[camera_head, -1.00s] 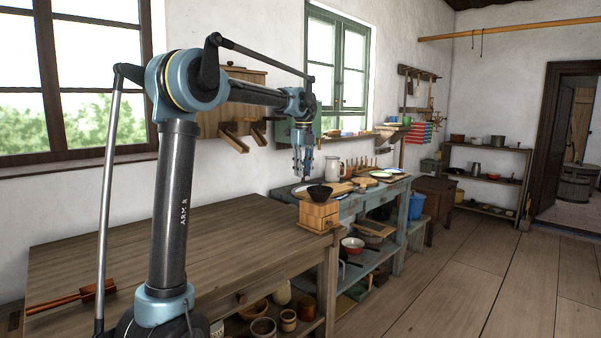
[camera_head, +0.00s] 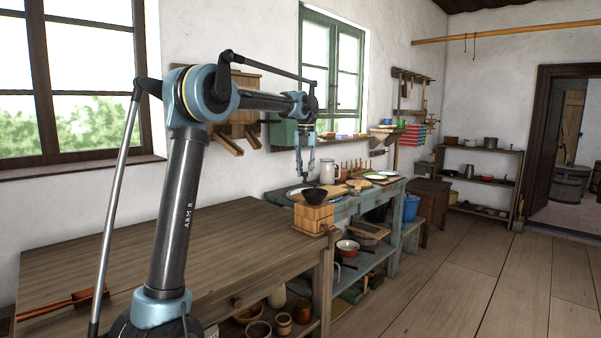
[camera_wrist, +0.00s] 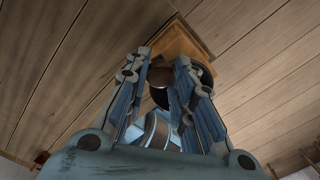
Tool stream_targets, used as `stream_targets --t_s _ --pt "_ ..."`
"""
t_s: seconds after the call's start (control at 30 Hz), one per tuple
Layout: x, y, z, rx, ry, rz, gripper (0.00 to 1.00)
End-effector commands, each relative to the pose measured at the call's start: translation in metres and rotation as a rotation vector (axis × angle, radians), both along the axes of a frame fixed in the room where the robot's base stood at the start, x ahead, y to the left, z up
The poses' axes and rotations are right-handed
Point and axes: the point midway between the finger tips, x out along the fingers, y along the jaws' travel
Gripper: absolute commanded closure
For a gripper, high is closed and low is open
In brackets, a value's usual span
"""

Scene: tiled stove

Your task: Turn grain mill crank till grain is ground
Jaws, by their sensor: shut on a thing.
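The grain mill is a small light wooden box (camera_head: 313,218) with a dark bowl-shaped hopper (camera_head: 315,195) on top. It stands at the far right end of the wooden table. My gripper (camera_head: 304,168) points down at the hopper's far left side. In the wrist view, my gripper (camera_wrist: 158,70) is closed around the brown crank knob (camera_wrist: 160,77), which sits between its fingertips. The mill box (camera_wrist: 180,40) and part of the hopper (camera_wrist: 206,76) show behind the fingers. The crank arm is mostly hidden, and the grain cannot be seen.
The wooden table (camera_head: 150,255) is mostly bare, with a reddish-brown wooden tool (camera_head: 70,301) at its left front. Behind the mill, a blue-grey bench (camera_head: 350,207) holds a mug (camera_head: 327,172), boards and plates. Open floor lies to the right.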

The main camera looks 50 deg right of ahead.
Motion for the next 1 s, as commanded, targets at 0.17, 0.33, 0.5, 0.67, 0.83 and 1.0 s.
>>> stream_targets --t_s 0.17,0.33,0.5,0.67,0.83,1.0 --pt "-0.0002 -0.004 0.0004 0.0 -0.004 -0.051 1.0" --pt "-0.001 -0.0056 0.0005 -0.001 -0.004 -0.074 1.0" --pt "-0.0014 -0.0061 0.0005 -0.001 -0.004 -0.078 1.0" --pt "-0.0015 -0.0062 0.0006 -0.002 -0.003 -0.078 1.0" --pt "-0.0017 -0.0061 0.0006 -0.002 -0.003 -0.077 0.56" --pt "-0.002 -0.0059 0.0004 -0.001 -0.003 -0.077 0.56"
